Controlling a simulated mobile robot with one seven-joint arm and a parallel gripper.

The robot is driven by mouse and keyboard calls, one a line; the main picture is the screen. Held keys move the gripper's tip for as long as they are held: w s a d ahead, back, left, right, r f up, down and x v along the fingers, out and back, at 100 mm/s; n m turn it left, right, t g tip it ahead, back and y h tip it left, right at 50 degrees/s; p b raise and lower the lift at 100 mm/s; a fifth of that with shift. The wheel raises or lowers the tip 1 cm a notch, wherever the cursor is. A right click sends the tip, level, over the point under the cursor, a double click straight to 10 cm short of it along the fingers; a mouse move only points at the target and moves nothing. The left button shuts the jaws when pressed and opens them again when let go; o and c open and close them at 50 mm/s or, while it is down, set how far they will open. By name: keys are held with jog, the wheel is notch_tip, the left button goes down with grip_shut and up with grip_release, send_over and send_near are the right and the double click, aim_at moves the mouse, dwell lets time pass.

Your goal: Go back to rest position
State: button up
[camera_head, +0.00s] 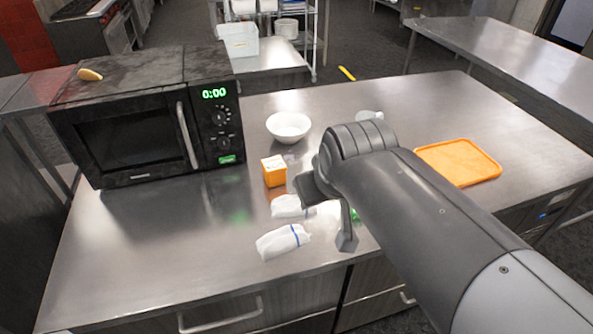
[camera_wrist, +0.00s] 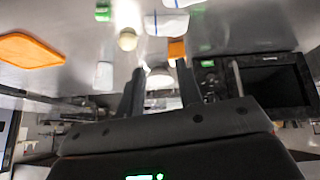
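My gripper (camera_head: 328,217) hangs over the steel counter, to the right of two white cloth-like bundles. Its two fingers are apart with nothing held between them. In the wrist view, which appears upside down, the fingers (camera_wrist: 161,88) are spread, with the white bowl showing in the gap. My arm reaches in from the lower right and hides part of the counter, including most of a small green thing beside the gripper.
A black microwave (camera_head: 134,143) with a yellowish item (camera_head: 89,74) on top stands left. On the counter (camera_head: 190,270) are a white bowl (camera_head: 288,127), orange box (camera_head: 274,171), white bundles (camera_head: 283,241) and an orange tray (camera_head: 459,162). The counter's front left is clear.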

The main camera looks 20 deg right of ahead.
jog(key=shift+m+g+y, duration=0.3)
jog(key=shift+m+g, duration=0.2)
jog(key=shift+m, duration=0.1)
jog(key=s, duration=0.1)
jog(key=s+a, duration=0.1)
jog(key=s+a+f, duration=0.1)
jog(key=shift+s+f, duration=0.1)
jog(key=shift+s, duration=0.3)
jog(key=shift+o, duration=0.2)
